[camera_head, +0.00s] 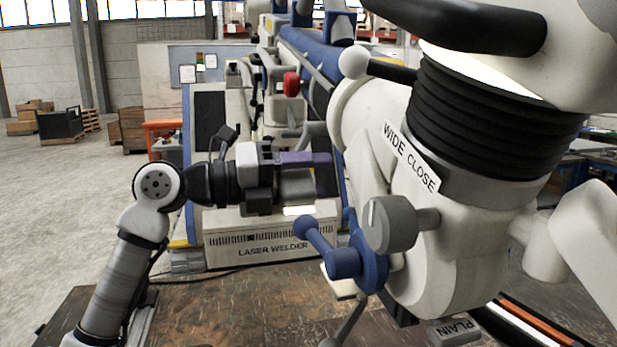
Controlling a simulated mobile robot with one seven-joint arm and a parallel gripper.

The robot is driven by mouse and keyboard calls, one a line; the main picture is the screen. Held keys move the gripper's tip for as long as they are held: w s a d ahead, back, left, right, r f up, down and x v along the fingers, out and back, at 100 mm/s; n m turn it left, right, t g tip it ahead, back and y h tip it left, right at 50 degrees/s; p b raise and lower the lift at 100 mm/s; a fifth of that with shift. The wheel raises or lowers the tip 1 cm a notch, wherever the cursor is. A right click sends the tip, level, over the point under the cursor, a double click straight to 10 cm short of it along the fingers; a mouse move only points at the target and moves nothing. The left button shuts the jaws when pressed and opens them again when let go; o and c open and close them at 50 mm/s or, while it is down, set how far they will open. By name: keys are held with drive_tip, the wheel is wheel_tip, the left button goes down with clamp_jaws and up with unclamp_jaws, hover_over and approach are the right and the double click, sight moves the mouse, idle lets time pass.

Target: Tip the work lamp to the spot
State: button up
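A large cream-white jointed assembly fills the right side, with a black ribbed bellows (490,130) and a "WIDE CLOSE" label (409,157). I cannot tell for certain which part is the work lamp. A blue lever (325,246) with a round end sticks out to the left at its lower side, beside a grey knob (390,224). A black lever with a white ball (354,62) is higher up. My gripper (312,172) points right, left of the white housing and above the blue lever. Its fingers, one purple, overlap in this view, so their opening is unclear. I see nothing held.
A laser welder (270,243) stands behind my gripper. The worn brown tabletop (220,305) is mostly bare at front left. Crates (60,124) stand far off on the open floor at left.

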drive_tip(key=shift+a, duration=0.1)
drive_tip(key=s+a+b, duration=0.2)
drive_tip(key=a, duration=1.1)
drive_tip(key=shift+s+a, duration=0.2)
drive_tip(key=shift+s, duration=0.15)
